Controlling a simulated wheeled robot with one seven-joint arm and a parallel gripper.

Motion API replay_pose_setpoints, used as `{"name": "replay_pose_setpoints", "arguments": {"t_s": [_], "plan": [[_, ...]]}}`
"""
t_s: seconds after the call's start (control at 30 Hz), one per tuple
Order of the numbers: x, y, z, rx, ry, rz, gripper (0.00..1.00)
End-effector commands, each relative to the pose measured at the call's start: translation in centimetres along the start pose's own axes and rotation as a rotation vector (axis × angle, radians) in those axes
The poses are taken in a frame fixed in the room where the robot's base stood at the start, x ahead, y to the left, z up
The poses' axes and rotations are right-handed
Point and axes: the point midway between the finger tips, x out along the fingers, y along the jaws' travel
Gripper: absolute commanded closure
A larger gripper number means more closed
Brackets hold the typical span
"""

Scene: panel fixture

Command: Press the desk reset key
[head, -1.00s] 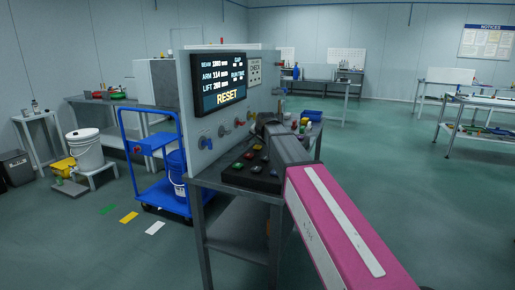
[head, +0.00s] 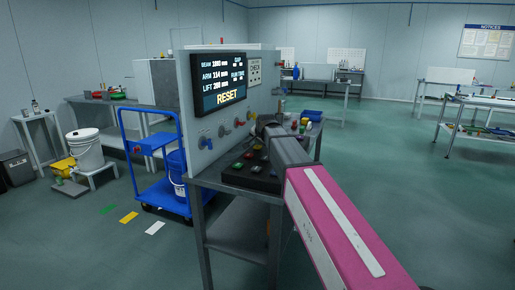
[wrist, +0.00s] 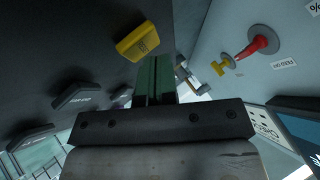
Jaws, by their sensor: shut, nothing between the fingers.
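The black desk key box (head: 235,178) sits on the grey stand below the panel, with several coloured keys on top. In the wrist view, a yellow key (wrist: 138,40) with a small dark label sits just beyond my gripper (wrist: 156,62). My gripper's dark green fingers are together and empty. They point toward the dark desk surface near the yellow key, and I cannot tell whether they touch it. Black keys (wrist: 84,94) stand to the left. Which key is the reset key cannot be read. In the head view my arm hides the fingertips and part of the key box.
The upright panel (head: 205,125) carries a screen (head: 218,80) showing "RESET" and a row of knobs. A red lever (wrist: 264,42) on the panel is near my gripper's right side. A blue trolley (head: 155,150) stands left of the stand.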

Motion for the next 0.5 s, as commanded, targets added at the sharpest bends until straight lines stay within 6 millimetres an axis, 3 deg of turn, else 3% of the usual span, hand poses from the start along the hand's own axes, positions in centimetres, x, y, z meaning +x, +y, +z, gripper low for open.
{"name": "replay_pose_setpoints", "arguments": {"t_s": [0.5], "plan": [[0.38,0.27,0.28,0.0,0.0,0.0,1.0]]}}
